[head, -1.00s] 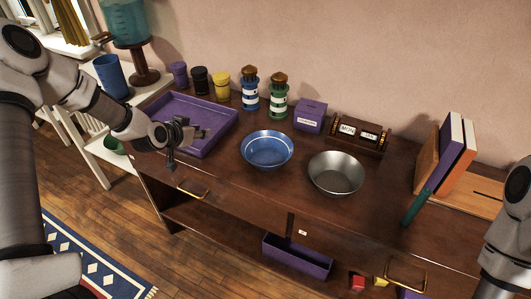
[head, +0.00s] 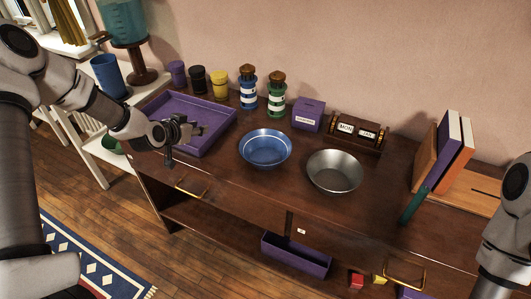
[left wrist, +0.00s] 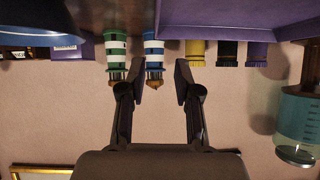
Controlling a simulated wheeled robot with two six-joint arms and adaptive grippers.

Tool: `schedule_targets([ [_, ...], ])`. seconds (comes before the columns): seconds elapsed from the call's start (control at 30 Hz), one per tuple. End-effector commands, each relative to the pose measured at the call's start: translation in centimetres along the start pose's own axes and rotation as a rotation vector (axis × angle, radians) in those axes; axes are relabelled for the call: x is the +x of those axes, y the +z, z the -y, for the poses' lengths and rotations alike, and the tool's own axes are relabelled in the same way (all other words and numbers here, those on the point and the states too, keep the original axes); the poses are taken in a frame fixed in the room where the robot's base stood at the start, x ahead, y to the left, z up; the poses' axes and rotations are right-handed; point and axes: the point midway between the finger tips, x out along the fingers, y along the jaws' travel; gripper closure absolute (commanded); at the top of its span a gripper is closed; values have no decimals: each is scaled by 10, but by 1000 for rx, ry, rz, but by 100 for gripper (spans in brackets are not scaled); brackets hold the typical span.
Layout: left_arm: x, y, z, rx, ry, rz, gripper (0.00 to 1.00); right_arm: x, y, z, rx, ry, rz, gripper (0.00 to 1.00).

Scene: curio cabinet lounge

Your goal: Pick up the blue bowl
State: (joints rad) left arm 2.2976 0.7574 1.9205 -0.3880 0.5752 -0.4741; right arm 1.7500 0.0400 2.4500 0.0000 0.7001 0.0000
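The blue bowl (head: 265,148) sits upright and empty on the brown cabinet top, left of a metal bowl. Part of it also shows at the upper left of the left wrist view (left wrist: 36,22). My left gripper (head: 196,130) is over the front part of the purple tray, left of the blue bowl and apart from it. In the left wrist view my left gripper (left wrist: 160,82) has its fingers spread with nothing held between them. My right arm enters at the right edge of the head view, but its gripper is out of view.
The metal bowl (head: 335,171) stands close to the blue bowl's right. The purple tray (head: 213,137) lies to its left. Blue striped (head: 248,88) and green striped (head: 277,94) bottles and a purple box (head: 308,115) stand behind. The cabinet top before the blue bowl is clear.

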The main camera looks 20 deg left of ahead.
Motion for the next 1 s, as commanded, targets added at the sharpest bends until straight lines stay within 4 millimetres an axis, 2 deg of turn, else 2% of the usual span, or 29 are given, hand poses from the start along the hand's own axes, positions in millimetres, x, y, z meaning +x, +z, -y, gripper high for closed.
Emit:
schedule_targets([
  [0.1, -5, -17, 2, 17, -46, -101, 67, 0, 0, 0, 0, 0, 0, 60],
  [0.17, -10, -30, -10, 56, -64, -170, 67, 1, 0, 0, 0, 0, 0, 60],
  [0.27, -14, -40, -58, 175, -60, -271, 67, 9, 0, 0, 0, 0, 0, 60],
  [0.3, -16, -39, -82, 226, -47, -300, 67, 13, 0, 0, 0, 0, 0, 60],
  [0.37, -19, -32, -118, 302, -17, -329, 67, 18, 0, 0, 0, 0, 0, 60],
  [0.4, -21, -24, -143, 349, 10, -340, 67, 22, 0, 0, 0, 0, 0, 60],
  [0.5, -23, 5, -198, 453, 94, -326, 67, 30, 0, 0, 0, 0, 0, 60],
  [0.6, -21, 32, -232, 525, 164, -283, 67, 34, 0, 0, 0, 0, 0, 60],
  [0.7, -14, 40, -243, 549, 184, -270, 67, 34, 0, 0, 0, 0, 0, 60],
  [1.0, 24, 28, -254, 546, 183, -270, 67, 20, 0, 0, 0, 0, 0, 60],
])
